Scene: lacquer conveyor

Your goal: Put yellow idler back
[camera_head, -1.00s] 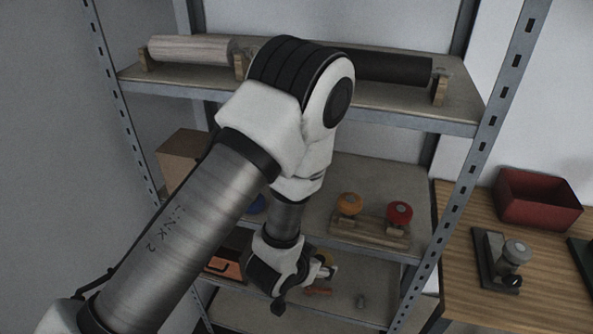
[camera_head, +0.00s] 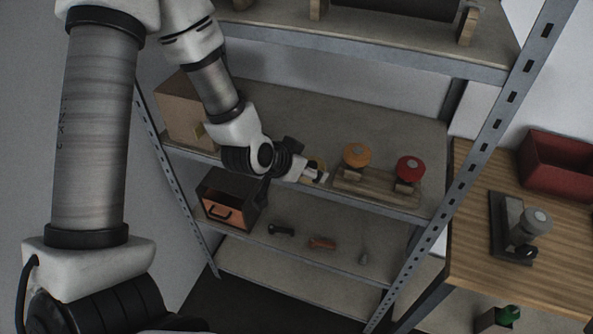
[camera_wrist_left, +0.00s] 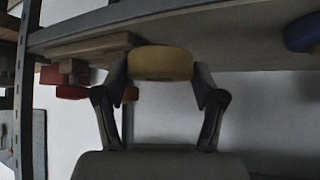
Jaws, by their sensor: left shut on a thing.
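My left gripper (camera_head: 312,174) is shut on the yellow idler (camera_wrist_left: 160,63), a pale yellow round piece between the fingertips in the left wrist view. In the head view the yellow idler (camera_head: 319,165) is mostly hidden by the gripper, at the left end of the wooden rack (camera_head: 350,187) on the middle shelf. I cannot tell if it touches the rack. The orange idler (camera_head: 357,155) and the red idler (camera_head: 410,168) sit upright on the rack to its right. My right gripper is not in view.
A blue round piece (camera_wrist_left: 302,32) shows at the right of the wrist view. A cardboard box (camera_head: 183,112) stands left on the middle shelf (camera_head: 330,125). The lower shelf holds an open-fronted dark box (camera_head: 230,197) and small tools. A metal post (camera_head: 490,140) stands right of the rack.

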